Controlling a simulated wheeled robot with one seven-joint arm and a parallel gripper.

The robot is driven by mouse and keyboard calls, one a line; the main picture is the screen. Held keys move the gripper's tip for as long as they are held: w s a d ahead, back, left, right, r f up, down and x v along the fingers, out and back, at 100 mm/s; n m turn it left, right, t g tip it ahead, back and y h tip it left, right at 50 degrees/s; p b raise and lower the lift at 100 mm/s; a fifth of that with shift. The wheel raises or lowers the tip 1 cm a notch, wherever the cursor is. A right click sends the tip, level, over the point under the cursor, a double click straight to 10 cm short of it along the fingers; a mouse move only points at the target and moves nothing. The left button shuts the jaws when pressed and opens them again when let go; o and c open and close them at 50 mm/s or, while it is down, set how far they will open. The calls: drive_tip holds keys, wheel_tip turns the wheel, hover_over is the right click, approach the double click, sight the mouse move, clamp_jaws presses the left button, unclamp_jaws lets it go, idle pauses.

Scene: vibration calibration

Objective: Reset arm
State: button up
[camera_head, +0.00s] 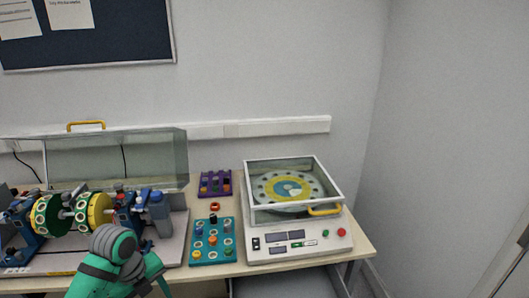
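My teal and dark grey arm rises from the bottom edge at lower left, in front of the table's front edge. Its rounded grey-banded joint overlaps the front of the rotor machine. I cannot make out gripper fingers; the arm's end appears cut off by the bottom edge or hidden. The rotor machine (47,217) has green and yellow discs on a shaft between blue supports. It stands on a grey base under a raised clear cover (120,160) with a yellow handle.
A teal tray (234,255) with several small parts lies mid-table. A purple rack (204,193) and a small red-orange ring (214,207) are behind it. A white balancing machine (340,240) with a clear lid (335,184) stands at right. The table edge (367,246) ends beyond it.

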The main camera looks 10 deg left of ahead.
drive_tip(key=w+d+f+n+t+h, duration=0.25)
drive_tip(key=w+d, duration=0.45)
drive_tip(key=d, duration=0.4)
drive_tip(key=w+d+f+n+t+h, duration=0.15)
drive_tip(key=w+d+t, duration=0.25)
drive_tip(key=w+d, duration=0.45)
drive_tip(key=d+f+n+t+h, duration=0.1)
drive_tip(key=d+n+t, duration=0.65)
drive_tip(key=d, duration=1.25)
drive_tip(key=s+d+f+n+y, duration=0.1)
drive_tip(key=s+f+n+y, duration=0.2)
drive_tip(key=s, duration=0.5)
drive_tip(key=s+d+f+n, duration=0.1)
drive_tip(key=s+f+n, duration=0.2)
drive_tip(key=s+n, duration=0.3)
drive_tip(key=s+d+f+n+y, duration=0.1)
drive_tip(key=s+f+n+y, duration=0.2)
drive_tip(key=s, duration=0.6)
drive_tip(key=s+a+r, duration=0.3)
drive_tip(key=s, duration=0.7)
drive_tip(key=s+a+r, duration=0.3)
drive_tip(key=s, duration=0.7)
drive_tip(key=shift+n+h, duration=0.3)
drive_tip(key=shift+n, duration=0.15)
